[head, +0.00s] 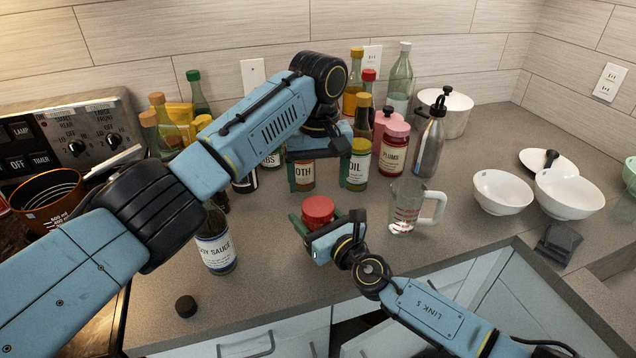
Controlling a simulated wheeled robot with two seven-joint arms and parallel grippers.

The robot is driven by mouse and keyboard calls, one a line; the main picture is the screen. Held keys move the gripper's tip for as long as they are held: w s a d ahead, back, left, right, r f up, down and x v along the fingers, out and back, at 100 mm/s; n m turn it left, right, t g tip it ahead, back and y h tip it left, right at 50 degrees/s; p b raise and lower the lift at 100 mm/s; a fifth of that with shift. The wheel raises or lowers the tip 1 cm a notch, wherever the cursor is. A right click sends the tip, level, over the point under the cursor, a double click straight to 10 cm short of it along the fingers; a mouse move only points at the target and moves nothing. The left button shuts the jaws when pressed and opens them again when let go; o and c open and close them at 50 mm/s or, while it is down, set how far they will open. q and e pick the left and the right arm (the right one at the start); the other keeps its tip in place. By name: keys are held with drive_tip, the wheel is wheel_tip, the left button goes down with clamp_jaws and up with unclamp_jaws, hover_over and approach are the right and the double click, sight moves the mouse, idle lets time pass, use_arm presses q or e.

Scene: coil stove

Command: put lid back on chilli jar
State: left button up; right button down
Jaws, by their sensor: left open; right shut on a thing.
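A round red lid (318,208) is between the fingers of my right gripper (326,226), which is shut on it low over the front of the counter. I cannot tell whether a jar is under it, as the gripper hides what is below. My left gripper (318,175) is open, farther back and higher. Its fingers appear on either side of a jar whose label shows "OTH" (304,182), apparently without gripping it. No jar in view is readable as chilli; a red-lidded jar labelled "PLUMS" (394,155) stands farther back.
A glass measuring cup (407,212) stands right of my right gripper. An open soy sauce bottle (216,250) and a black cap (186,306) are at left. Bottles crowd the back, including an "OIL" bottle (358,170). White bowls (502,193) stand right. Front-centre counter is mostly clear.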

sight(318, 206)
use_arm(q)
drive_tip(key=shift+r+n, duration=0.9)
drive_tip(key=shift+r, duration=0.1)
drive_tip(key=shift+f, duration=4.05)
drive_tip(key=c, duration=1)
drive_tip(key=shift+m, duration=1.7)
